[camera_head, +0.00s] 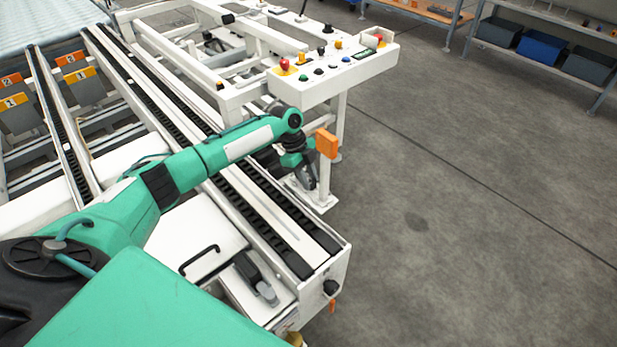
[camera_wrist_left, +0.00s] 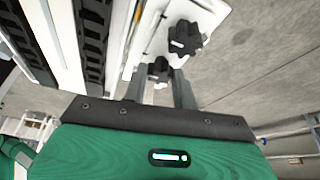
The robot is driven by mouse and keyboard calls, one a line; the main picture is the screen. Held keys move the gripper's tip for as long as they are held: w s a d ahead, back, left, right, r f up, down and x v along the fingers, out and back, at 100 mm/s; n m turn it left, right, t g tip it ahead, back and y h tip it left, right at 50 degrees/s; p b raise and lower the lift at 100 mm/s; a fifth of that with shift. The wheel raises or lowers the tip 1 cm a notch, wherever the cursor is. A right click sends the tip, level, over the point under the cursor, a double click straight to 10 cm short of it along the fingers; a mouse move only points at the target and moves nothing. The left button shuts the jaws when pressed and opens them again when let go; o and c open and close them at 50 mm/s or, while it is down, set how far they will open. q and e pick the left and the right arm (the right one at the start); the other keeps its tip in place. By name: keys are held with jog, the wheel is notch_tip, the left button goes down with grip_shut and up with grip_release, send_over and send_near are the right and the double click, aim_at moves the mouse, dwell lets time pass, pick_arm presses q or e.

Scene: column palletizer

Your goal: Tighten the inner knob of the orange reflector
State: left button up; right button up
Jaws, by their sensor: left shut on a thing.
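The orange reflector (camera_head: 326,143) is a small upright square just beyond the end of my left arm in the head view. My left gripper (camera_head: 306,177) is below and to the left of it, partly hidden by my own wrist. In the left wrist view, two black lobed knobs show on a white plate. The fingers of my left gripper (camera_wrist_left: 160,82) are shut on the nearer knob (camera_wrist_left: 158,68), one finger on each side. The other knob (camera_wrist_left: 186,38) is farther out and free. The knobs cannot be made out in the head view. My right gripper is not in view.
A white control box (camera_head: 335,70) with buttons stands behind the left gripper. Conveyor rails (camera_head: 265,195) run beneath my left arm. The grey floor (camera_head: 450,220) to the right is open. Shelves with bins (camera_head: 541,46) stand at the far right.

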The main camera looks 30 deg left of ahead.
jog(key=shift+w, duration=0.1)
pick_arm(q)
jog(key=o, duration=1)
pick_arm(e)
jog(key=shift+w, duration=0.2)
pick_arm(q)
jog(key=p+v, duration=0.1)
jog(key=v, duration=1.3)
jog(key=shift+d, duration=0.1)
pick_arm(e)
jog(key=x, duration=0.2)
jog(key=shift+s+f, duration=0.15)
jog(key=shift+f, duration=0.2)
